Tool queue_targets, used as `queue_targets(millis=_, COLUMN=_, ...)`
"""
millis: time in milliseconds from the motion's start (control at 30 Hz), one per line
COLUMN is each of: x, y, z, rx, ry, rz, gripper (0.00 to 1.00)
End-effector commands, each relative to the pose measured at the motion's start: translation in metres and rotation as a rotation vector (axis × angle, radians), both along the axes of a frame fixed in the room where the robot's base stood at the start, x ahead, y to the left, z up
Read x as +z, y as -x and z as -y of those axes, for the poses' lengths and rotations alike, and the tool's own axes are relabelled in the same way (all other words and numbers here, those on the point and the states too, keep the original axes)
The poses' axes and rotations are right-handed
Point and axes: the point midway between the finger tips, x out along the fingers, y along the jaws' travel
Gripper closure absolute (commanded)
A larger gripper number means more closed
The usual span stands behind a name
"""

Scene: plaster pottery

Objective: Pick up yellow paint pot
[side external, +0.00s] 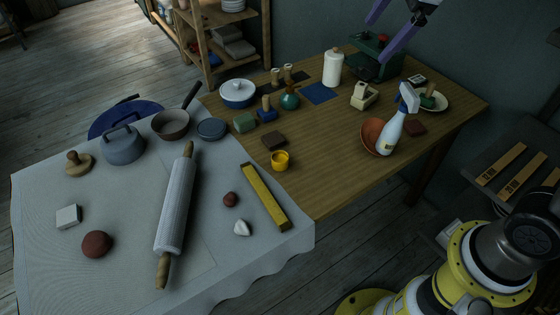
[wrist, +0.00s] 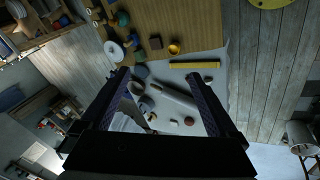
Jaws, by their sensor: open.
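The yellow paint pot (side external: 280,161) stands upright on the wooden table near the edge of the white cloth, in the side external view. It also shows small in the wrist view (wrist: 175,48), above and slightly right of the space between my fingers. My gripper (side external: 377,41) is at the top of the side external view, high above the back of the table and well away from the pot. In the wrist view my gripper (wrist: 158,73) has its two fingers wide apart with nothing held between them.
A dark brown block (side external: 274,141) sits just behind the pot. A yellow bar (side external: 265,196) lies on the cloth in front of it. A rolling pin (side external: 176,205) lies further left. A spray bottle (side external: 397,125) stands tall to the right. Wood right of the pot is clear.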

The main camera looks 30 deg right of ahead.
Motion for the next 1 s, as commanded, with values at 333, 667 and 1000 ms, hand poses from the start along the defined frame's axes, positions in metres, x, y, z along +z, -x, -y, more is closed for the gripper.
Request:
queue_targets(millis=333, x=-0.091, y=-0.124, z=-0.052, rx=0.343, ry=0.117, rz=-0.155, gripper=0.05)
queue_targets(millis=667, x=-0.229, y=-0.17, z=-0.1, rx=0.47, ry=0.142, rz=-0.336, gripper=0.05)
queue_targets(millis=1000, x=-0.29, y=-0.159, z=-0.113, rx=0.497, ry=0.147, rz=-0.419, gripper=0.05)
